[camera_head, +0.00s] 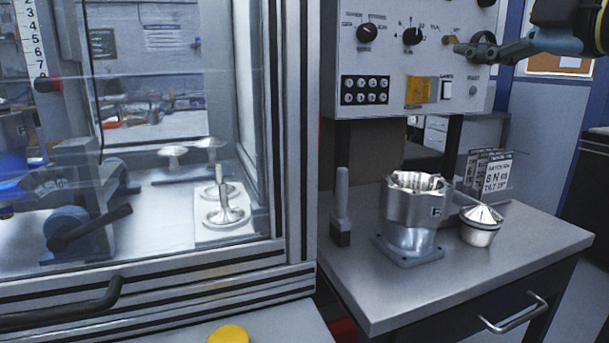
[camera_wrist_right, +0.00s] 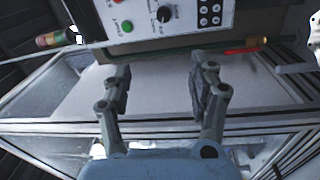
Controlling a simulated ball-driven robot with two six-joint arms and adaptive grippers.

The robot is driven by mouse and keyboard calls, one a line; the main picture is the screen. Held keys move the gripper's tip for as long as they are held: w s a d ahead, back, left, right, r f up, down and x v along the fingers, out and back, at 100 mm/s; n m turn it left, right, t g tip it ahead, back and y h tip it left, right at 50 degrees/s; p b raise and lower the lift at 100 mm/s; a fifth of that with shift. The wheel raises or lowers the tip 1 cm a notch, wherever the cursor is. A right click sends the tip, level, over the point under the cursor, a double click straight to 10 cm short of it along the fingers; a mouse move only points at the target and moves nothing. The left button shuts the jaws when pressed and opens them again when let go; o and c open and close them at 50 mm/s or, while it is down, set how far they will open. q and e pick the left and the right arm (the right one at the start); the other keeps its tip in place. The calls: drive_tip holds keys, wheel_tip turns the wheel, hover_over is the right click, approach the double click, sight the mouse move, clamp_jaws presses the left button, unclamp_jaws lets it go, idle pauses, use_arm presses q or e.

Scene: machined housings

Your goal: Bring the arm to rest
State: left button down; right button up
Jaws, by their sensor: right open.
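My right gripper (camera_head: 474,45) comes in from the upper right in the head view, in front of the right part of a control panel. It appears empty, and I cannot tell whether it touches the panel. In the right wrist view the gripper (camera_wrist_right: 158,72) is open, its two fingers well apart with nothing between them. A silver machined housing (camera_head: 412,208) stands upright on a grey bench (camera_head: 505,250), below and left of the right gripper. My left gripper is not in view.
The control panel (camera_head: 390,45) has knobs and buttons. A small metal cup with a conical top (camera_head: 481,224), printed cards (camera_head: 494,172) and a dark upright tool (camera_head: 342,205) stand on the bench. A glazed, metal-framed cabinet (camera_head: 300,130) fills the left. A yellow cap (camera_head: 228,334) shows below.

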drive_tip(key=s+d+f+m+g+h, duration=0.15)
drive_tip(key=s+f+m+g, duration=0.35)
drive_tip(key=f, duration=0.9)
drive_tip(key=s+f+m+g+h, duration=0.3)
drive_tip(key=s+f+m, duration=0.35)
drive_tip(key=f, duration=0.85)
drive_tip(key=s+d+f+m+g+h, duration=0.1)
drive_tip(key=s+f+m+g, duration=0.25)
drive_tip(key=s+f, duration=0.5)
drive_tip(key=s+d+f+m+g+h, duration=0.25)
drive_tip(key=s+f+m, duration=0.2)
drive_tip(key=s, duration=0.75)
wheel_tip(320, 180, down, 27)
drive_tip(key=s+d+g, duration=0.2)
drive_tip(key=s+f+g, duration=0.1)
drive_tip(key=s+f, duration=1.4)
drive_tip(key=s, duration=0.3)
drive_tip(key=shift+d+y, duration=0.3)
drive_tip(key=shift+y, duration=0.1)
drive_tip(key=shift+f+m, duration=0.1)
drive_tip(key=shift+m, duration=0.15)
